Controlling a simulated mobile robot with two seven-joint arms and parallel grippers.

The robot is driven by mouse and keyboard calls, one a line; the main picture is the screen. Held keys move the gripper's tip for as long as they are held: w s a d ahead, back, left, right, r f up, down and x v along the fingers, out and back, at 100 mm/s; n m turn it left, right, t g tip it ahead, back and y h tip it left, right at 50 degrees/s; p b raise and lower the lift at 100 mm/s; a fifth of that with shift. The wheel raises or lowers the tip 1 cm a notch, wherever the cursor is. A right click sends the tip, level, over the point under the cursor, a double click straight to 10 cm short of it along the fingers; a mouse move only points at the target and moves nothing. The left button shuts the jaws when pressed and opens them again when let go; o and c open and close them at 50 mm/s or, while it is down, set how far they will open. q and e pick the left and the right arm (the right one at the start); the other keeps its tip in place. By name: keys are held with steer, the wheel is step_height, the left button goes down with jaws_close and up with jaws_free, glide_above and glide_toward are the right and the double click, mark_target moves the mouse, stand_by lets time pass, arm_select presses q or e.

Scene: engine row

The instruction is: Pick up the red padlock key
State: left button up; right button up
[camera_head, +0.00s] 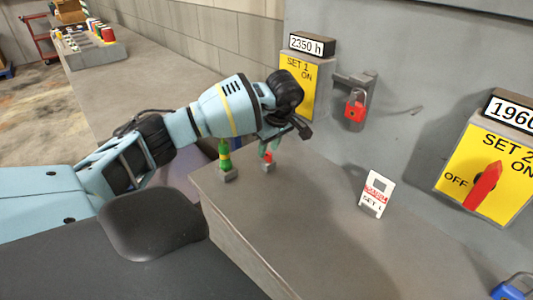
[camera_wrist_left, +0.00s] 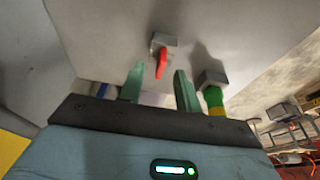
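The red key (camera_head: 268,156) stands upright in a small grey block on the grey bench top (camera_head: 300,215). In the left wrist view the red key (camera_wrist_left: 161,68) shows between the two green fingertips, with its grey block (camera_wrist_left: 164,40) beyond. My left gripper (camera_head: 271,146) is open, its fingers close to the key and one on each side of it as seen from the wrist. Whether they touch it I cannot tell. In the head view the gripper partly hides the key's top. My right gripper is not in view.
A green key (camera_head: 224,157) with a yellow band stands in its own block (camera_head: 228,176) just left of the red one. A red padlock (camera_head: 355,108) hangs on the wall hasp. A white tag (camera_head: 376,194) and a blue padlock (camera_head: 514,288) are to the right. The bench's front middle is clear.

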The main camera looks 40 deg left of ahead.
mark_target(267, 159)
arm_select(q)
steer(key=shift+d+x, duration=0.1)
steer(key=shift+x, duration=0.5)
steer(key=shift+d+x, duration=0.15)
steer(key=shift+x, duration=0.45)
jaws_close()
